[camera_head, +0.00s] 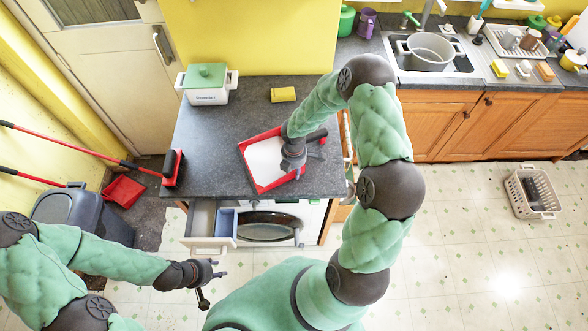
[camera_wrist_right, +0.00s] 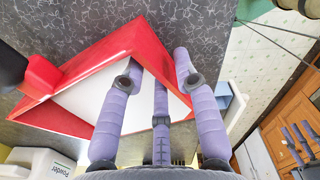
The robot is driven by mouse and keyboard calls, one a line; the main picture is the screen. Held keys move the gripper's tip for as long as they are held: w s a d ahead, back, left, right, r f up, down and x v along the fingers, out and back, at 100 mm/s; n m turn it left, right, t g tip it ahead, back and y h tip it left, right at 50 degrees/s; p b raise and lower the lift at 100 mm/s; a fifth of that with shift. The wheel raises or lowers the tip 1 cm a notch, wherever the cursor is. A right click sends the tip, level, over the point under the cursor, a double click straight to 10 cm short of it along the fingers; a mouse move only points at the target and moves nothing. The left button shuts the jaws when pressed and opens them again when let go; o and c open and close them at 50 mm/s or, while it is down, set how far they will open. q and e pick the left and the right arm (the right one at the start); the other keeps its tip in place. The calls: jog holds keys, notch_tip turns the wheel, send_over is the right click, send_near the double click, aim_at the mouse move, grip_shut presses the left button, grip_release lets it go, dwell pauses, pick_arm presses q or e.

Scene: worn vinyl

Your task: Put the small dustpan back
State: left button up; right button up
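The small dustpan (camera_head: 262,158), red-rimmed with a pale inner face, lies on the dark counter. Its dark handle (camera_head: 318,134) points to the upper right. My right gripper (camera_head: 293,160) is down over its right side. In the right wrist view the dustpan (camera_wrist_right: 92,58) fills the left half. The fingers of my right gripper (camera_wrist_right: 157,72) are spread, one over the pale face and one outside the red rim, with the rim between them. Contact is unclear. My left gripper (camera_head: 214,285) is open and empty, low in front of the open drawer (camera_head: 202,222).
A white tub with green lid (camera_head: 206,84) and a yellow sponge (camera_head: 283,94) stand on the counter. A larger red dustpan (camera_head: 123,191) is on the floor by a grey bin (camera_head: 70,210). A basket (camera_head: 532,193) is on the floor at right.

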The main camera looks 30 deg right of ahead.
jog(key=shift+r, duration=0.15)
jog(key=shift+r, duration=0.25)
notch_tip(320, 180, up, 11)
jog(key=s+a+f+m+y, duration=0.2)
jog(key=s+a+f+m, duration=0.5)
jog(key=a+f+m, duration=0.1)
jog(key=s+a+f+m+y, duration=0.2)
jog(key=s+a+f+m, duration=0.5)
jog(key=a+m, duration=0.4)
jog(key=shift+s+a+f+p, duration=0.4)
jog(key=shift+s+a+p, duration=0.05)
jog(key=shift+s+a, duration=0.2)
